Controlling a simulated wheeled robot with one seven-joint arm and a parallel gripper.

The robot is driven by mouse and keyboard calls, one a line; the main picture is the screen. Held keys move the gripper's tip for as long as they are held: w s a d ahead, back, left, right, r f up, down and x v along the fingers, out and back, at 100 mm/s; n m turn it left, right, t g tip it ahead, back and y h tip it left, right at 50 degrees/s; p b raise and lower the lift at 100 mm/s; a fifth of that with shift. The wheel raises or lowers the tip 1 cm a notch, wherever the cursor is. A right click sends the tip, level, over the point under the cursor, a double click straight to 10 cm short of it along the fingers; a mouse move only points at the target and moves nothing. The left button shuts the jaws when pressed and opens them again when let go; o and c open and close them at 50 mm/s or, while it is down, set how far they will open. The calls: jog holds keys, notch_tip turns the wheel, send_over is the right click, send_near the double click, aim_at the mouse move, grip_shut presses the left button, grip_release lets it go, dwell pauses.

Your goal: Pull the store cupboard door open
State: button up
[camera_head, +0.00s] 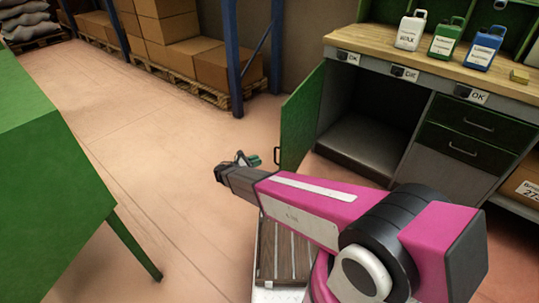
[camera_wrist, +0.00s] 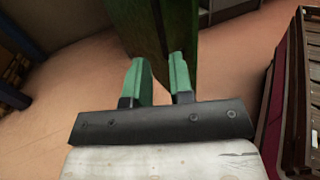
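The green store cupboard door (camera_head: 303,118) stands wide open, swung out from the left side of the cupboard (camera_head: 362,146), whose dark inside shows and looks empty. A dark bar handle (camera_head: 277,156) is on the door's outer edge. My gripper (camera_head: 252,160) is low, just left of the handle, with a small gap between them in the head view. In the wrist view my gripper's (camera_wrist: 160,75) two green fingers stand apart, with nothing seen held between them. The door (camera_wrist: 178,30) rises just beyond the fingertips; whether they touch it I cannot tell. The handle is not clear there.
The wooden worktop (camera_head: 385,63) carries a white jug (camera_head: 410,31), a green jug (camera_head: 446,39) and a blue jug (camera_head: 484,47). Drawers (camera_head: 470,128) are right of the opening. A green table (camera_head: 50,170) stands at left. Floor (camera_head: 170,150) between is clear; racking with boxes (camera_head: 228,70) stands behind.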

aim_at(275, 161)
jog(key=x, duration=1)
jog(key=shift+w+d, duration=0.25)
